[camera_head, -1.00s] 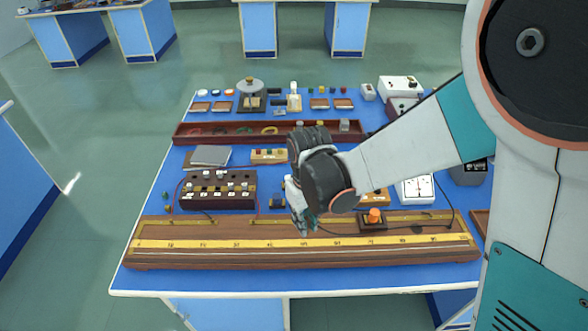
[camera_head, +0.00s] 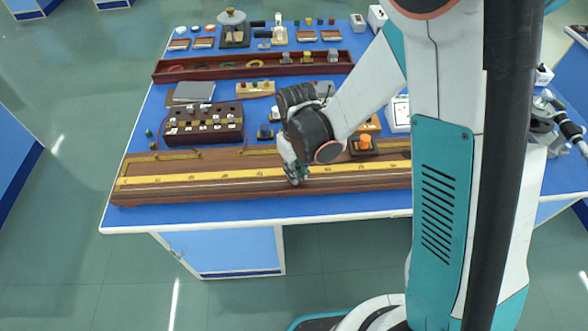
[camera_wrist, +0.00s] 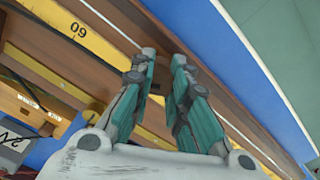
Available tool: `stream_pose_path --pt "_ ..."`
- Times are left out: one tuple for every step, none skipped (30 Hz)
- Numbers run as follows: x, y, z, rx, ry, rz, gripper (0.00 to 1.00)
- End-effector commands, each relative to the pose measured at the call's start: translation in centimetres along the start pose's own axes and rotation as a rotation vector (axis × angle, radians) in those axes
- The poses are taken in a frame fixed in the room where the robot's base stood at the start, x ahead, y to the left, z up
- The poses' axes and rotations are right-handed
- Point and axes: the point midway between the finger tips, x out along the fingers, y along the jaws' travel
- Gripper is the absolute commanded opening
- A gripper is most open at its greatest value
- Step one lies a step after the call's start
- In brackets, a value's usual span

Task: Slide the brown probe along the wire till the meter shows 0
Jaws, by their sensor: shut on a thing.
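The long wooden wire board (camera_head: 150,198) lies along the table's near edge, with a yellow scale (camera_head: 225,175) running along it. My gripper (camera_head: 293,178) points down at the board, right of its middle in the head view. In the wrist view its two teal fingers (camera_wrist: 164,55) reach down close together near the scale's 60 mark. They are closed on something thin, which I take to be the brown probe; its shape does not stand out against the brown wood. The white meter (camera_head: 400,114) stands behind the board, mostly hidden by my arm, and its reading cannot be seen.
A box with an orange knob (camera_head: 366,142) sits by the board, right of my gripper. Behind are a dark plug box (camera_head: 203,124) and a long red-brown tray (camera_head: 200,69). The board's left part looks clear.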

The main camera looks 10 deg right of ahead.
Motion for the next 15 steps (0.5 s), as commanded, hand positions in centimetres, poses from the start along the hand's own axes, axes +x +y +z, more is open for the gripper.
stream_pose_path --pt "0.0 0.2 0.1 0.001 0.000 0.000 0.00" --pt "0.0 0.3 0.1 0.001 0.000 0.000 0.00" --pt "0.0 0.5 0.2 0.001 0.000 0.000 0.00" --pt "0.0 0.5 0.3 0.001 0.000 0.000 0.00" --pt "0.0 0.6 0.3 0.001 0.000 0.000 0.00" --pt "0.0 0.8 0.4 0.000 0.000 0.000 0.00" --pt "0.0 0.8 0.4 0.000 0.000 0.000 0.00" --pt "0.0 0.9 0.5 0.000 0.000 0.000 0.00" --pt "0.0 1.1 0.6 0.000 0.000 0.000 0.00" --pt "0.0 1.1 0.6 0.000 0.000 0.000 0.00" --pt "0.0 1.2 0.7 0.000 0.000 0.000 0.00" --pt "0.0 1.4 0.7 0.001 0.000 0.000 0.00" --pt "0.0 1.5 0.8 0.001 0.000 0.000 0.00" --pt "0.0 1.6 0.8 0.001 0.000 0.000 0.00" --pt "0.0 1.7 0.9 0.001 0.000 0.000 0.00"
